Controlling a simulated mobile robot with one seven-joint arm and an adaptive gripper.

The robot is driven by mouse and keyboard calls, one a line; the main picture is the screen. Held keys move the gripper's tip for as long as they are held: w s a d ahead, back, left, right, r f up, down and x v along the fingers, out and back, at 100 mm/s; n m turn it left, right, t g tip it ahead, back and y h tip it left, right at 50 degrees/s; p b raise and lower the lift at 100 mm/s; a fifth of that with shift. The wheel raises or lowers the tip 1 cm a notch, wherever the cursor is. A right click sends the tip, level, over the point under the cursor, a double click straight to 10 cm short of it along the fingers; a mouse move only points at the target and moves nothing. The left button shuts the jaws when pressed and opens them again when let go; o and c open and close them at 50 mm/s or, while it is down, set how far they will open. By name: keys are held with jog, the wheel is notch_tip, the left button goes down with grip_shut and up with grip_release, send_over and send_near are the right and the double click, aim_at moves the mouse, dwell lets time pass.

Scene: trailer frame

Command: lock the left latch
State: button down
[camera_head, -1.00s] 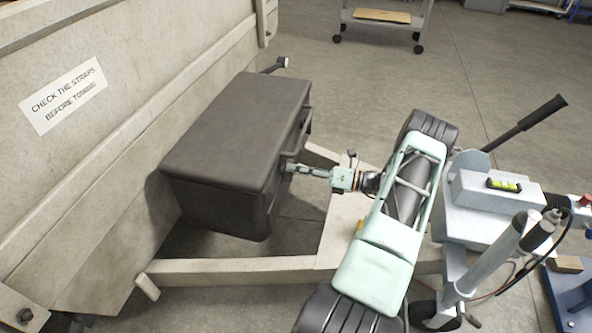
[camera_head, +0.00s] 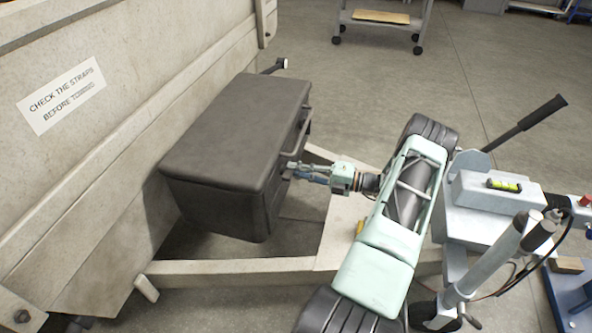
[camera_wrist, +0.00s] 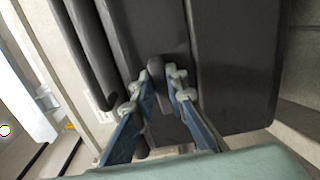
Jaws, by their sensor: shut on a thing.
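The dark grey box (camera_head: 235,140) sits on the trailer frame against the trailer's front wall, with its lid down. My gripper (camera_head: 291,171) reaches from the right to the box's front face, below the lid edge and on the nearer side of the handle. In the wrist view my gripper (camera_wrist: 160,76) has its fingers shut on a small dark latch (camera_wrist: 155,65) on that face. In the head view the fingers hide the latch. I cannot tell whether it is fastened.
The box's bar handle (camera_wrist: 88,55) runs close beside the fingers. The pale trailer beam (camera_head: 235,272) lies below the arm. A wheeled cart (camera_head: 385,20) stands far back, with open floor before it.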

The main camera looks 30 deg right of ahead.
jog(key=shift+s+m, duration=0.1)
jog(key=shift+m, duration=0.2)
jog(key=c, duration=1.9)
grip_release()
jog(key=shift+c, duration=0.2)
jog(key=v, duration=1.2)
